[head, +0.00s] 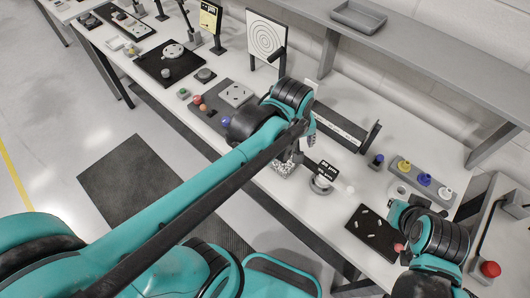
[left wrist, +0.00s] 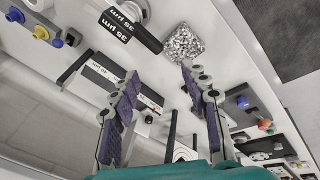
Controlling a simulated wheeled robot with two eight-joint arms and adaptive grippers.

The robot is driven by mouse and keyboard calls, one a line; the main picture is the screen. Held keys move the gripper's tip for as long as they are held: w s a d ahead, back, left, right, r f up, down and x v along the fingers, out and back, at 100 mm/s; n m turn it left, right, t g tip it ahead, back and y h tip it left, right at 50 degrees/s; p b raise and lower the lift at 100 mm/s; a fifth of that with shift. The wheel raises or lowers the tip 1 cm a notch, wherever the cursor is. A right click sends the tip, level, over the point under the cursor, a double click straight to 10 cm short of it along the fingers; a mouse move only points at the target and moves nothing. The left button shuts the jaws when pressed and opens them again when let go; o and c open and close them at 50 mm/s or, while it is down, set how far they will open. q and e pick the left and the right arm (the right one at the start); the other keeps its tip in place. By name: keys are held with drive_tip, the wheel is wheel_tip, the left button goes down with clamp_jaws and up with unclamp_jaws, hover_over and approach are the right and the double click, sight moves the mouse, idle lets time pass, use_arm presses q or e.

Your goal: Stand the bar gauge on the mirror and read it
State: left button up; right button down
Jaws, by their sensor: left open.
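My left gripper (head: 305,142) is open above the table. In the left wrist view its two fingers (left wrist: 160,72) stand wide apart with nothing between the tips. I cannot tell whether this is the bar gauge. A long low fixture (head: 340,125) with a dark strip and a white strip, perhaps the mirror, lies beyond the gripper. It shows beside the left finger in the wrist view (left wrist: 115,90). My right gripper's fingers are hidden.
A speckled square (left wrist: 183,43) lies near the black block. A grey holder with coloured knobs (head: 425,180) and a black plate (head: 375,232) lie to the right. A target board (head: 266,38) stands at the back, below a grey shelf (head: 430,45).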

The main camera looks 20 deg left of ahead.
use_arm(q)
drive_tip(key=s+a+m+t, duration=0.3)
drive_tip(key=s+a+m, duration=0.4)
drive_tip(key=shift+a+f+t+y, duration=0.2)
drive_tip(key=shift+t+y, duration=0.1)
drive_tip(key=shift+t, duration=0.1)
drive_tip(key=shift+w, duration=0.1)
wheel_tip(320, 180, down, 12)
drive_tip(key=b, duration=1.2)
drive_tip(key=shift+f, duration=0.15)
